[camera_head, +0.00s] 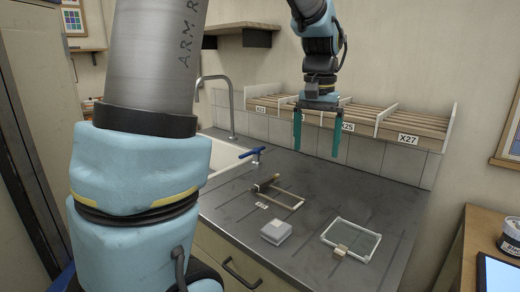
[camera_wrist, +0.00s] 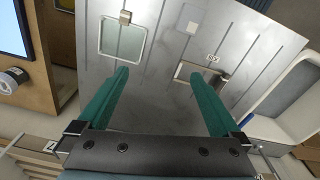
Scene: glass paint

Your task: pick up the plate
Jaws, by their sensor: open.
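The plate (camera_head: 352,240) looks like a flat, glassy rectangle with a pale rim. It lies on the grey counter (camera_head: 300,262), front right, with a small beige block or clip (camera_head: 341,249) at its near edge. In the wrist view the plate (camera_wrist: 122,42) is at the upper left, with the clip (camera_wrist: 125,17) above it. My gripper (camera_head: 317,154) has two long teal fingers, spread wide with nothing between them. It hangs high over the back of the counter, behind the plate and apart from it. In the wrist view my gripper (camera_wrist: 160,73) points at bare counter.
A small grey box (camera_head: 276,232) sits left of the plate. A thin frame with a dark-and-wood handle (camera_head: 280,190) lies farther back. A sink (camera_head: 225,157) with a blue-handled tap is at left. A slatted rack (camera_head: 415,125) lines the wall. A wooden desk (camera_head: 480,235) stands right.

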